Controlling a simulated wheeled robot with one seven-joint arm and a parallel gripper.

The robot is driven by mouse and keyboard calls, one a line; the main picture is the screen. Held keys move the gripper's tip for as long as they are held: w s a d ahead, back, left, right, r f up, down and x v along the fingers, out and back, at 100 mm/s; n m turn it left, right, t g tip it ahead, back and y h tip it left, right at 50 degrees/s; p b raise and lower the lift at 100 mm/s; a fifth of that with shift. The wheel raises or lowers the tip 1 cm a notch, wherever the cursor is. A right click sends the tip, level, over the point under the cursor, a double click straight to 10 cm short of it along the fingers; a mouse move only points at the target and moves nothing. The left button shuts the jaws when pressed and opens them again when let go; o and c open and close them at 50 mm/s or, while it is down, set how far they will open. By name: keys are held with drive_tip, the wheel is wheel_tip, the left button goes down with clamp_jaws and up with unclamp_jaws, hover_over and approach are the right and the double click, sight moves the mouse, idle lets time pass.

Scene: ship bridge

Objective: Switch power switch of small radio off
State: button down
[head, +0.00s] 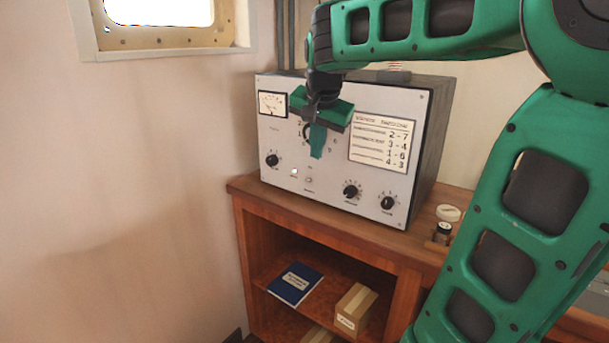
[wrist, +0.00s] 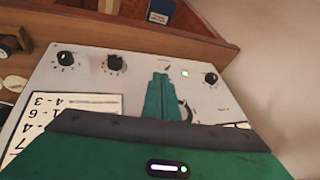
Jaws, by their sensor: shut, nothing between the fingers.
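The small radio (head: 335,160) is a pale grey-fronted box with a dark side, standing on a wooden cabinet. In the wrist view, upside down, the switch (wrist: 166,66) shows just past my fingertips, next to the glowing lamp (wrist: 184,73). My gripper (head: 317,153) is shut and empty, in front of the panel and above the switch, hiding part of a central dial. The fingers also show in the wrist view (wrist: 161,80). I cannot tell whether they touch the panel.
Several black knobs (head: 351,190) surround the switch area, with a meter (head: 272,104) and a printed card (head: 381,143) higher up. The cabinet (head: 330,231) holds a blue book (head: 295,284) and a small box (head: 356,308). A wall stands close on the left.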

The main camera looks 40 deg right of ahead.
sight(307, 179)
drive_tip(key=shift+w+a+r+m, duration=0.2)
drive_tip(key=shift+w+r+m, duration=0.1)
drive_tip(key=shift+w+r, duration=0.65)
drive_tip(key=shift+w+f, duration=0.15)
drive_tip(key=shift+f, duration=0.1)
drive_tip(key=x, duration=1.4)
drive_tip(key=shift+w+d+r, duration=0.15)
drive_tip(key=shift+w+r, duration=0.05)
